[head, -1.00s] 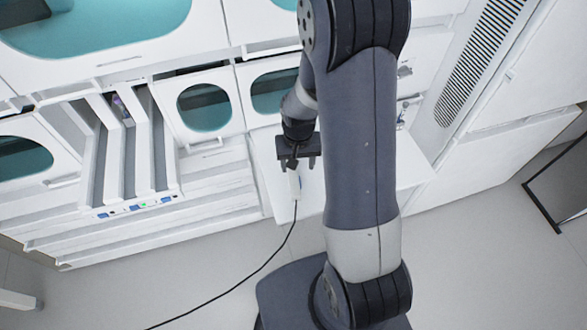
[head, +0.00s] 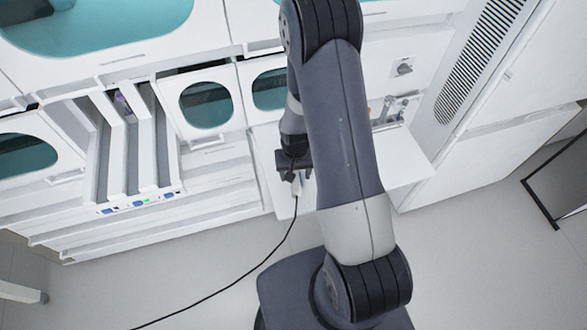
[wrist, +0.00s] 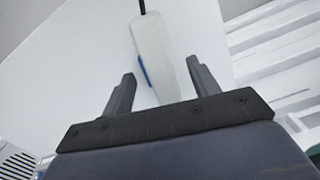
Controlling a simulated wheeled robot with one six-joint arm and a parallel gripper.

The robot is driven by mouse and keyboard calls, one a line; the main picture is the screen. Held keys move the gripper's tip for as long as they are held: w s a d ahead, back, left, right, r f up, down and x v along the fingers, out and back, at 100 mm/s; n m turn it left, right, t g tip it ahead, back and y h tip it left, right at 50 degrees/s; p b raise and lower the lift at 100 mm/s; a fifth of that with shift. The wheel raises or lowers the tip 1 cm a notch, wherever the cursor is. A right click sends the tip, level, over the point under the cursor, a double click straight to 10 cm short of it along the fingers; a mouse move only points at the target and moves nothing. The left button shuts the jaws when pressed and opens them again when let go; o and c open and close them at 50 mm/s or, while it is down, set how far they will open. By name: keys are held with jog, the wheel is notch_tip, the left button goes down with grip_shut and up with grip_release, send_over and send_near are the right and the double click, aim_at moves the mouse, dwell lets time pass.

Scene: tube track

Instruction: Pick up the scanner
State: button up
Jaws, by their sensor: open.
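The scanner (wrist: 155,58) is white with a blue patch on its side and a black cable at its far end. In the wrist view it lies on the white shelf, pointing in between the two fingers of my gripper (wrist: 160,85). The fingers are apart, one on each side of its near end, and I see no contact. In the head view my gripper (head: 296,176) is above the shelf, and only a small white part of the scanner (head: 297,190) shows below it. My arm hides some of the shelf there.
The white shelf (head: 405,160) extends to the right, with small metal fittings (head: 392,108) at its back. The black cable (head: 240,284) hangs off the front edge and runs down to the left. A rack with sloped lanes (head: 130,150) stands left.

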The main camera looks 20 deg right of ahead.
grip_shut()
dwell(0.6)
notch_tip(320, 180, up, 9)
jog(key=shift+r+b, duration=0.2)
jog(key=shift+b, duration=0.5)
notch_tip(320, 180, up, 7)
jog(key=p, duration=0.4)
jog(key=shift+f, duration=0.15)
